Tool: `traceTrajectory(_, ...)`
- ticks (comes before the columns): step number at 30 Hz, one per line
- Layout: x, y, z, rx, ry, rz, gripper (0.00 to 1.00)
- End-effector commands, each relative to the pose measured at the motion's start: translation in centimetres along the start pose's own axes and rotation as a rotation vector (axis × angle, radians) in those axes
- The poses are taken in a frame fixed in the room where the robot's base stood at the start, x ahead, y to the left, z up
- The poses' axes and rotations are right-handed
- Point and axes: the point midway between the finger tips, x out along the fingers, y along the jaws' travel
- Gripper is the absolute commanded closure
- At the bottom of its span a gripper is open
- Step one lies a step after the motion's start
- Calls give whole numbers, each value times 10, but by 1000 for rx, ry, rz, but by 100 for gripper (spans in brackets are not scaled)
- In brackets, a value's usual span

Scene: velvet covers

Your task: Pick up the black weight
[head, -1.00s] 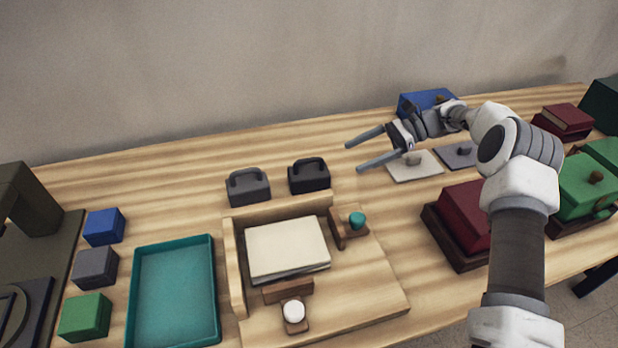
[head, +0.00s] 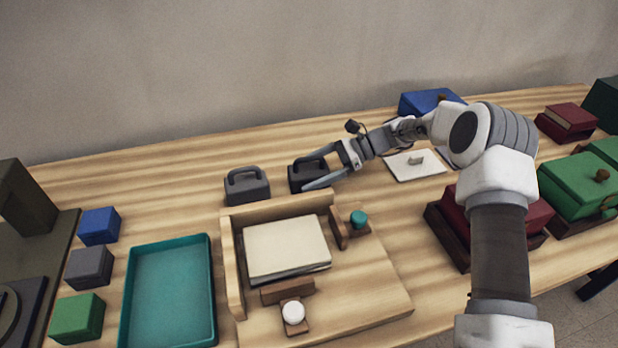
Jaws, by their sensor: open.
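The black weight (head: 302,177) stands on the wooden table near the middle, a small block with a raised loop handle. My gripper (head: 305,171) is open, reaching in from the right. Its two fingers lie at the weight, one by the handle and one along the lower front, and they partly hide its right side. I cannot tell whether the fingers touch it. A similar grey weight (head: 247,187) stands just to its left, apart from the gripper.
A wooden fixture (head: 370,300) holding pale sheets (head: 286,247) sits just in front of the weights. A teal tray (head: 170,295) and several coloured blocks (head: 99,226) lie at left. The table behind the weights is clear.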

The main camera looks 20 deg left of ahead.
Motion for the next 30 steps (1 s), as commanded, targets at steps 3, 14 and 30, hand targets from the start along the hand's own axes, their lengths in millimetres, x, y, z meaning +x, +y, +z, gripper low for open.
traceTrajectory(3, 2, 0, 0, -1, 0, -1, 0)
traceTrajectory(14, 2, 0, 0, 0, 0, -1, 45)
traceTrajectory(30, 1, -1, 4, -5, -4, -2, 100)
